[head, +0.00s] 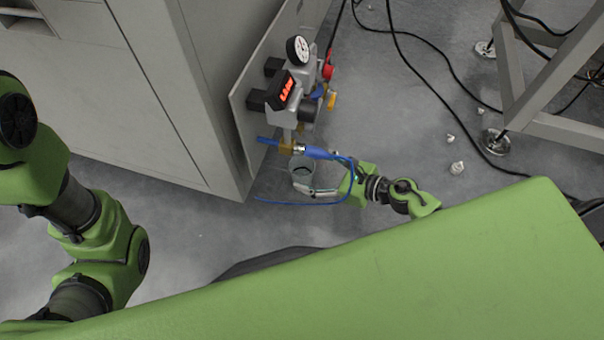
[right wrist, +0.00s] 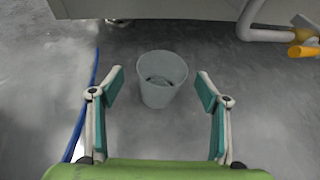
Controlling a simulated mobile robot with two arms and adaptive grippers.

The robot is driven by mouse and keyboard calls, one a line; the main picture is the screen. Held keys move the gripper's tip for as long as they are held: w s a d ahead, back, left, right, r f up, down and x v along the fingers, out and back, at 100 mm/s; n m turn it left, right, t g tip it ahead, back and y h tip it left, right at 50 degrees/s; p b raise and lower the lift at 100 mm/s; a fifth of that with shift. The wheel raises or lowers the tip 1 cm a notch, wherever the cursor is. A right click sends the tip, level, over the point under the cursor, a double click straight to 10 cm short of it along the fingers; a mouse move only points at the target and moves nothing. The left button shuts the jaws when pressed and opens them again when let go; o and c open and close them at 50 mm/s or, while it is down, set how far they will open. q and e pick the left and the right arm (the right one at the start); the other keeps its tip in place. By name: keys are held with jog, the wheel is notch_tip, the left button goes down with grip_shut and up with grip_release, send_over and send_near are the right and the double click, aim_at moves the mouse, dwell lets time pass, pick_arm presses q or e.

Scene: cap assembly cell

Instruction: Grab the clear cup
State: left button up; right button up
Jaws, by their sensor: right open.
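The clear cup (right wrist: 161,80) shows in the right wrist view as a translucent grey tumbler, its open rim toward the camera. It lies beyond and between the two fingers of my right gripper (right wrist: 160,92), which is open, with a gap on both sides of the cup. In the head view the cup (head: 303,176) sits below the pressure regulator. My right gripper (head: 312,191) is beside it there, partly covered by the blue hose and hard to make out. My left arm shows at the left edge of the head view, but its gripper is not in view.
The regulator unit (head: 285,92) with a gauge is fixed to a panel above the cup. A blue hose (head: 320,153) runs close to my right wrist. A grey cabinet (head: 150,90) stands to the left. Cables and small white pieces (head: 457,168) lie on the floor.

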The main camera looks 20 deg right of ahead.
aim_at(292, 164)
jog(key=b+x, duration=0.1)
jog(key=x, duration=0.3)
jog(key=shift+w+d+f, duration=0.1)
jog(key=shift+d, duration=0.05)
jog(key=c, duration=1)
